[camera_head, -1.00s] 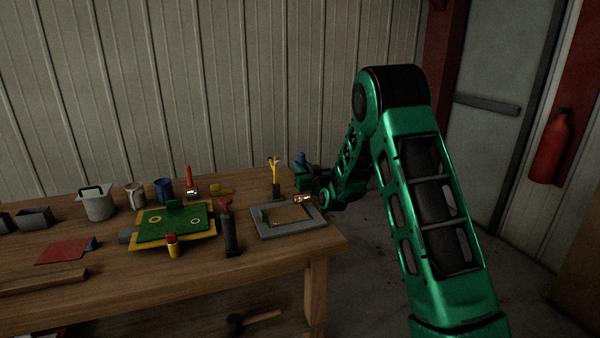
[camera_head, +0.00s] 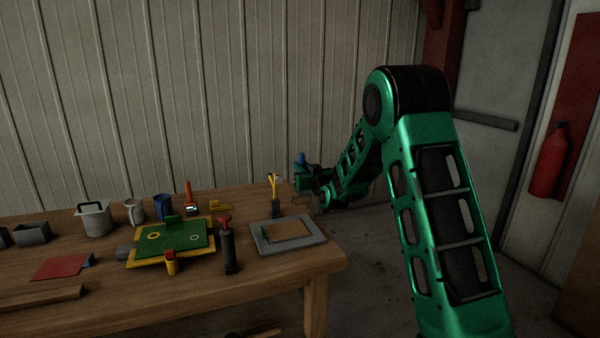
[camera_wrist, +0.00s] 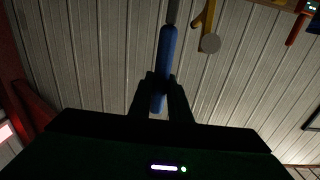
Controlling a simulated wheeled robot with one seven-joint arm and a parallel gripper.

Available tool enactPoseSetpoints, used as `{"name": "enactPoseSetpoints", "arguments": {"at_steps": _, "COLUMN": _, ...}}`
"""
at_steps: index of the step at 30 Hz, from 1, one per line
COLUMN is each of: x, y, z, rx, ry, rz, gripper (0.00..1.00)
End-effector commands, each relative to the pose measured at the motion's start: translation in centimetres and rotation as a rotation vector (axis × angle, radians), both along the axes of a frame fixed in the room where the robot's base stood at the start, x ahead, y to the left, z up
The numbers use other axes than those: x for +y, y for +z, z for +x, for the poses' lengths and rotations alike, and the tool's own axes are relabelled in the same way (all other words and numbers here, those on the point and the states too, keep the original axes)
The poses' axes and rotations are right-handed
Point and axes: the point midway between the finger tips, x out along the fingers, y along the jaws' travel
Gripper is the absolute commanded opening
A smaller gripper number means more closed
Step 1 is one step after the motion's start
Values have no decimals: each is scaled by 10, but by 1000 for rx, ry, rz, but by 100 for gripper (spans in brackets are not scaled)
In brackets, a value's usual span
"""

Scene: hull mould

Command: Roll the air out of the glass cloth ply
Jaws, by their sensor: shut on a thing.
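The glass cloth ply seems to be the tan sheet (camera_head: 290,231) lying in a grey, rimmed mould (camera_head: 318,240) at the table's right end. A small green piece stands at the sheet's left edge. My gripper (camera_head: 303,170) is up behind the mould's right side, apart from the sheet. It is shut on a blue handle (camera_wrist: 167,50), probably a roller's, which also shows as a blue tip in the head view (camera_head: 301,158). A dark shaft runs on from the handle out of the wrist view's top; the tool's working end cannot be made out.
Left of the mould stand a dark red-topped tool (camera_head: 229,250) and a green board on a yellow frame (camera_head: 175,236). A yellow tool in a dark stand (camera_head: 274,195) is behind the mould. A white pail (camera_head: 94,220) and mugs stand at the back left.

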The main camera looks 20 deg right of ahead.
Motion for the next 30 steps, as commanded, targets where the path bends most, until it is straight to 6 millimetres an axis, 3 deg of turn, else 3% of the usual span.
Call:
{"name": "enactPoseSetpoints", "arguments": {"at_steps": 11, "x": 7, "y": -4, "z": -3, "rx": 2, "ry": -3, "rz": 5, "gripper": 0}}
{"name": "enactPoseSetpoints", "arguments": {"at_steps": 24, "x": 87, "y": -30, "z": -57, "rx": -9, "ry": -12, "rz": 9, "gripper": 0}}
{"name": "enactPoseSetpoints", "arguments": {"at_steps": 30, "x": 105, "y": -31, "z": -72, "rx": -21, "ry": 0, "rz": 0, "gripper": 0}}
